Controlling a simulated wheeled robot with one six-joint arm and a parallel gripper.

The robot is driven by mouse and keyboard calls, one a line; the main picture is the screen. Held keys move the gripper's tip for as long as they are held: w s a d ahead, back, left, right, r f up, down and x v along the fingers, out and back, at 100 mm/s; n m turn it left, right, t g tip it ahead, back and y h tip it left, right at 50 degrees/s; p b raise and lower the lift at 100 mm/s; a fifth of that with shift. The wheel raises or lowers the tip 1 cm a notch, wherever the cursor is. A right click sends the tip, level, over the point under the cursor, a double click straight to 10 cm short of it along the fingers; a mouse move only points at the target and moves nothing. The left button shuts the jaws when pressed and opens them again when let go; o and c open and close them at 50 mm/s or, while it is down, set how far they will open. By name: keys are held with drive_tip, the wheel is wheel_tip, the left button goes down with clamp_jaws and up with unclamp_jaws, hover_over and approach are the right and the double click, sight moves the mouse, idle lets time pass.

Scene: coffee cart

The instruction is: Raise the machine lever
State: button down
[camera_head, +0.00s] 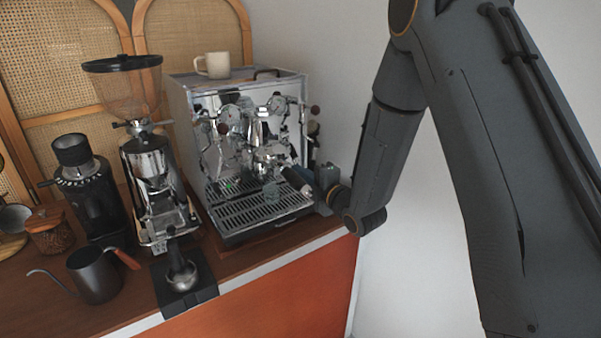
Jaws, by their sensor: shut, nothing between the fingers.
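The chrome espresso machine (180,125) stands at the right end of the counter, its front facing me. The group head (268,155) is in the middle of its front, and a black handle (297,181) juts out below it. I cannot clearly pick out the lever among the shiny fittings and reflections. My gripper (316,188) is low at the machine's front right corner, close to the black handle. It looks shut, with its fingertips partly hidden; I cannot tell whether it touches the machine.
A cup (213,65) sits on top of the machine. A tall grinder (150,165), a smaller black grinder (90,195), a kettle (95,275) and a tamper (181,275) on a black mat (203,284) stand to the left. The drip tray (250,208) is below the group. Right of the counter is open floor.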

sight(296, 160)
drive_tip(key=r, duration=0.2)
drive_tip(key=a+r+p, duration=0.1)
drive_tip(key=r, duration=0.1)
drive_tip(key=w+r+p, duration=0.1)
drive_tip(key=r, duration=0.2)
drive_tip(key=shift+a, duration=0.15)
drive_tip(key=f+v, duration=0.1)
drive_tip(key=v, duration=0.9)
drive_tip(key=shift+s+a+f, duration=0.2)
drive_tip(key=shift+s+f, duration=0.1)
drive_tip(key=shift+s, duration=0.25)
idle(0.4)
